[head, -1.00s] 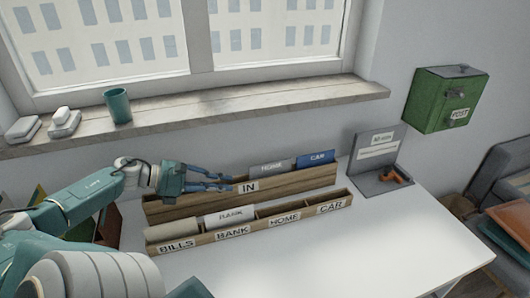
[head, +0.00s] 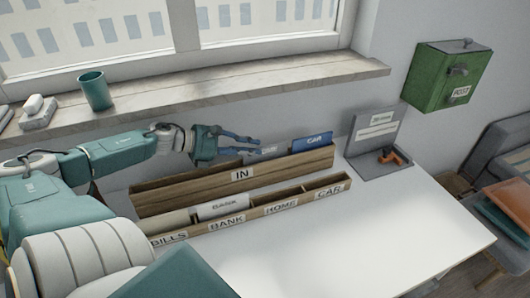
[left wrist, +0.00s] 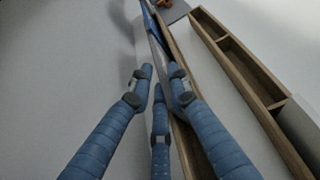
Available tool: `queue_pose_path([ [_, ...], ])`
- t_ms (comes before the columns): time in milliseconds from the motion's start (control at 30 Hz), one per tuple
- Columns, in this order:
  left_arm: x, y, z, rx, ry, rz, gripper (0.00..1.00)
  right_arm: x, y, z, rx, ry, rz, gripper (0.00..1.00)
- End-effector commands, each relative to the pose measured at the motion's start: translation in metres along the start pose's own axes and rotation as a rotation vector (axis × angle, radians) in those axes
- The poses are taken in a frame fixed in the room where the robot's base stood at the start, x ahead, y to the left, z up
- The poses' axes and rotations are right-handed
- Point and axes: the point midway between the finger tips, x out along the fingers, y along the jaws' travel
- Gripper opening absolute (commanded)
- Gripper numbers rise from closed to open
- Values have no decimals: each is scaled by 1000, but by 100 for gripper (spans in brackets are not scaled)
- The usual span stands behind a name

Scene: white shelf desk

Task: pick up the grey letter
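The grey letter (head: 272,153), marked HOME, stands upright in the back wooden tray (head: 188,197) labelled IN. A blue letter (head: 313,143) marked CAR stands to its right in the same tray. My left gripper (head: 256,146) is above the tray at the left part of the grey letter, and its fingers hide some of it. In the left wrist view the blue fingers (left wrist: 160,72) are spread with a gap between their tips. The grey letter shows edge-on just past them. Whether they touch it I cannot tell. My right gripper is not in view.
A front sorter (head: 246,223) has slots labelled BILLS, BANK, HOME and CAR; a white BANK letter (head: 222,207) stands in it. A grey stand (head: 368,165) with an orange object is at the back right. A green post box (head: 440,82) hangs on the wall. The desk's right front is clear.

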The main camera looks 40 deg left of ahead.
Motion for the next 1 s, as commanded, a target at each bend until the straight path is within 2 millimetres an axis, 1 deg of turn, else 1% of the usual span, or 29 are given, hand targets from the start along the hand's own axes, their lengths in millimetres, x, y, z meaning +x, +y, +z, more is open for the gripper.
queue_pose_path([
  [67,3,0,1,0,0,0,17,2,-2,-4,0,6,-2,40],
  [167,8,0,1,0,-1,1,17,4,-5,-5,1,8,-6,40],
  [367,30,1,1,4,-3,1,17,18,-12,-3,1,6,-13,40],
  [600,48,1,2,1,-2,1,17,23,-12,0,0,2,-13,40],
  [733,53,0,2,1,0,1,17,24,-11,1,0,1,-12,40],
  [967,53,0,1,1,1,1,17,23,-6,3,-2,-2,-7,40],
  [1000,53,0,1,0,1,1,15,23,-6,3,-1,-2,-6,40],
])
